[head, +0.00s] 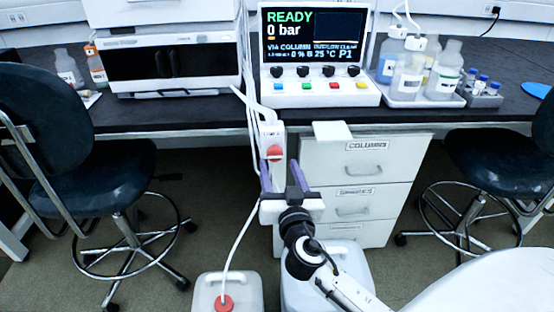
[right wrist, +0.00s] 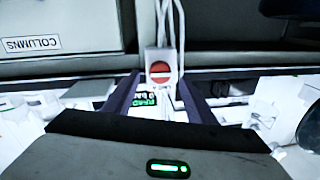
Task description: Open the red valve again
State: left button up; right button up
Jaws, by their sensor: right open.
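The red valve (head: 275,152) is a round red knob on a white upright block (head: 269,132) at the bench's front edge. In the right wrist view the valve (right wrist: 160,72) shows a white bar lying level across its red face. My right gripper (head: 281,167) is open, its two purple fingers pointing at the valve. In the right wrist view the fingers (right wrist: 159,80) stand to either side of the valve with nothing between them. I cannot tell whether they touch it or how far short they are. My left gripper is not in view.
The instrument screen (head: 312,38) reads READY and 0 bar. White tubes (head: 252,105) run beside the valve block. A white tab (head: 332,131) juts from the bench edge to the right, above drawers (head: 352,185). Stools stand left (head: 85,165) and right (head: 495,160). Jugs (head: 228,292) are on the floor.

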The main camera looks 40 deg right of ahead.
aim_at(276, 157)
jog(key=shift+x, duration=1.9)
jog(key=c, duration=1)
jog(key=shift+c, duration=0.2)
